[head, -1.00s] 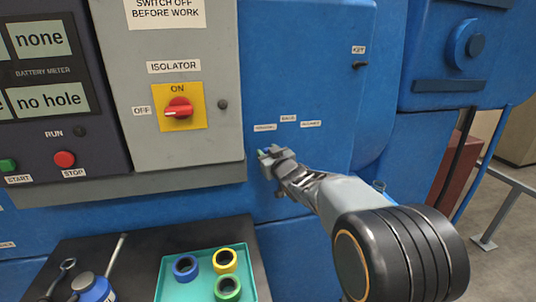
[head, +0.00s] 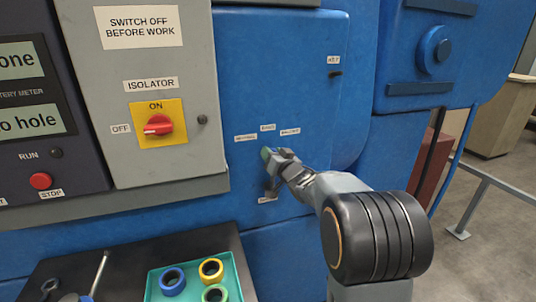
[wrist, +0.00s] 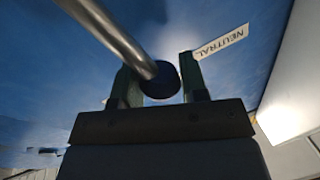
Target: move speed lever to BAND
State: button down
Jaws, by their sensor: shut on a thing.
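The speed lever shows in the wrist view as a metal rod (wrist: 112,32) ending in a dark round knob (wrist: 160,80). My gripper (wrist: 160,84) is shut on the knob, one finger on each side. In the head view my gripper (head: 270,154) is at the blue panel and mostly hides the lever. Its tip is just below the middle label, BAND (head: 268,127). The NEUTRAL label (head: 246,137) is up and to the left, and a third label (head: 290,132) is up and to the right. I cannot tell whether the lever is seated at BAND.
A grey isolator box (head: 140,70) with a red switch (head: 158,125) stands out left of the lever. A dark bench below holds a teal tray (head: 240,275) with several coloured rings. A dark key knob (head: 335,73) is at upper right. A grey rail (head: 500,184) stands far right.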

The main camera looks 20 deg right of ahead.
jog(key=shift+d, duration=0.1)
dwell(0.3)
jog(key=c, duration=0.7)
grip_release()
jog(key=shift+s, duration=0.1)
jog(key=s+b, duration=0.1)
jog(key=s, duration=0.3)
jog(key=s+d+f+b, duration=0.1)
jog(key=s, duration=0.4)
jog(key=s+d+b, duration=0.1)
jog(key=s, duration=0.3)
jog(key=shift+s+d+f, duration=0.15)
jog(key=shift+s, duration=0.05)
